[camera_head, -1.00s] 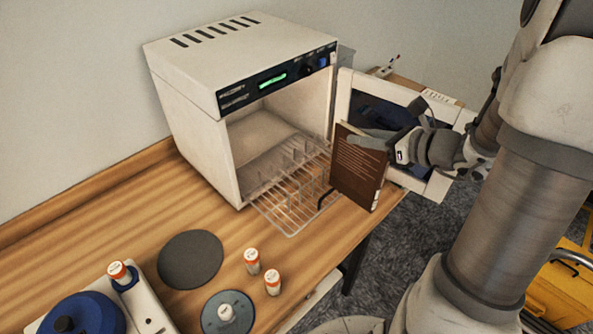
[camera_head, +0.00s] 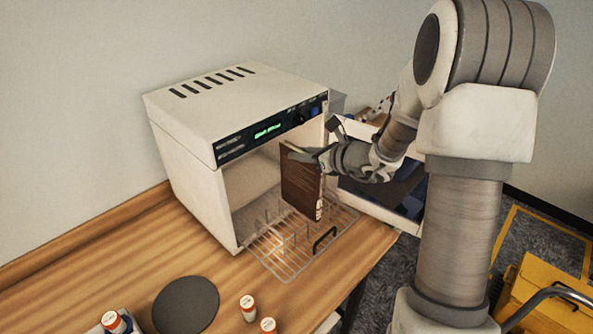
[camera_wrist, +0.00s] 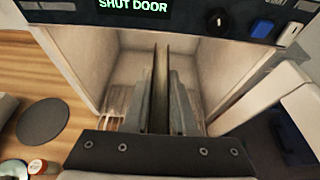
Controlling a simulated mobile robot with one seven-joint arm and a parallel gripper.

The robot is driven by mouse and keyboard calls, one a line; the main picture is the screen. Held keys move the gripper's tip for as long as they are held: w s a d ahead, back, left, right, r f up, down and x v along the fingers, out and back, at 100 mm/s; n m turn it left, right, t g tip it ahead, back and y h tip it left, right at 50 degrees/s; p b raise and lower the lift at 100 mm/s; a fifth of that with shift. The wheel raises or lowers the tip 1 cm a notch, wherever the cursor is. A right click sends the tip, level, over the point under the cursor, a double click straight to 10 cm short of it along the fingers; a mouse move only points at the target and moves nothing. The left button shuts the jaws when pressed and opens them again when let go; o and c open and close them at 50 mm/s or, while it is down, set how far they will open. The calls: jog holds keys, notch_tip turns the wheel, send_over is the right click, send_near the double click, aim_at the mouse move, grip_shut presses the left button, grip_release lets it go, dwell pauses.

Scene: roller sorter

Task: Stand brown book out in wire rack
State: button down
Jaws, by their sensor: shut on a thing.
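The brown book (camera_head: 301,183) is upright in the head view, at the mouth of the white oven-like box (camera_head: 235,120) and over the wire rack (camera_head: 284,253). My gripper (camera_head: 305,155) is shut on the book's upper part. In the wrist view the book (camera_wrist: 161,85) shows edge-on between the two fingers of my gripper (camera_wrist: 161,110), facing into the open chamber. The rack sticks out of the chamber and has upright wire dividers. Whether the book's lower edge touches the rack, I cannot tell.
The box's open door (camera_head: 380,190) stands to the right, behind my arm. A black disc (camera_head: 186,305) and orange-and-white vials (camera_head: 248,307) are on the wooden table (camera_head: 130,250). A yellow case (camera_head: 550,295) is at the lower right.

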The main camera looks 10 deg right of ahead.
aim_at(297, 173)
jog(key=shift+w+a+r, duration=0.1)
jog(key=shift+w+a, duration=0.35)
jog(key=shift+w, duration=0.15)
jog(key=shift+w+a+f, duration=0.1)
jog(key=shift+w+f, duration=0.05)
jog(key=shift+f, duration=0.05)
jog(key=shift+f+p, duration=0.35)
jog(key=shift+f, duration=3.1)
jog(key=shift+f+b, duration=0.15)
jog(key=shift+b, duration=0.15)
jog(key=c, duration=0.7)
grip_release()
